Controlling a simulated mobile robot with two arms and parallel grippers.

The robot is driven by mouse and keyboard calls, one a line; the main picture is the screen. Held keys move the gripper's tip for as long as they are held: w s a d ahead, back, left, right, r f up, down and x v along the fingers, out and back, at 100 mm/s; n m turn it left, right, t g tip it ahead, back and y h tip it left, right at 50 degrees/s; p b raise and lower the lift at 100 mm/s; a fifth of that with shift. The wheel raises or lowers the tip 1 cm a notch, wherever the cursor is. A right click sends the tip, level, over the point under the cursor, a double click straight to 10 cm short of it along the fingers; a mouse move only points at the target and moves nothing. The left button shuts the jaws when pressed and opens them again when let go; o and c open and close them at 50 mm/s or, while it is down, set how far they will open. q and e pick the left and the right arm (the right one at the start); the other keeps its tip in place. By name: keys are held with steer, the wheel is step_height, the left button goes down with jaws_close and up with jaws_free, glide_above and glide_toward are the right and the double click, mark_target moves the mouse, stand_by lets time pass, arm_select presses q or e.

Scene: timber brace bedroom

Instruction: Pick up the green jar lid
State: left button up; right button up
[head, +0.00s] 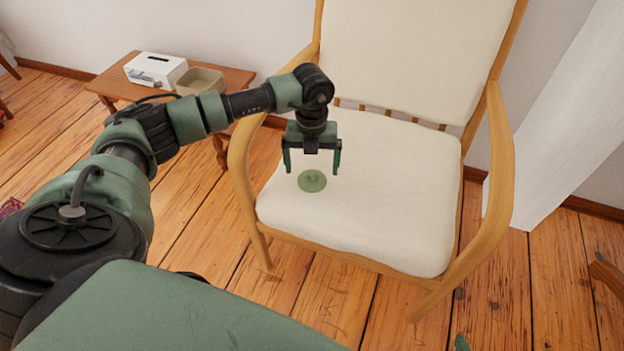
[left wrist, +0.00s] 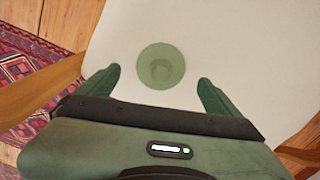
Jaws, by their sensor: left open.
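My left gripper (head: 312,170) is open and empty, pointing down above the lid. In the left wrist view the lid (left wrist: 161,66) shows whole, just beyond the fingertips and centred between the two green fingers (left wrist: 160,80). The fingers do not touch it.
The armchair's wooden left armrest (head: 241,150) stands close beside my left gripper; the right armrest (head: 497,170) is farther off. A patterned rug (left wrist: 60,75) shows in the left wrist view.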

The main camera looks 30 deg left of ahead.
mark_target(312, 172)
arm_select(q)
step_height(312, 172, down, 3)
steer(key=shift+f+b, duration=0.1)
steer(key=shift+b, duration=0.25)
steer(key=shift+f, duration=0.15)
steer(key=c, duration=1.4)
steer(key=shift+c, duration=0.2)
arm_select(e)
steer(key=w+r+t, duration=0.1)
steer(key=w+a+r, duration=0.1)
steer(key=w, duration=0.1)
steer(key=w+r+t, duration=0.1)
steer(key=shift+w+a+t+y, duration=0.2)
steer(key=shift+a+t+y, duration=0.05)
steer(key=shift+t+y, duration=0.05)
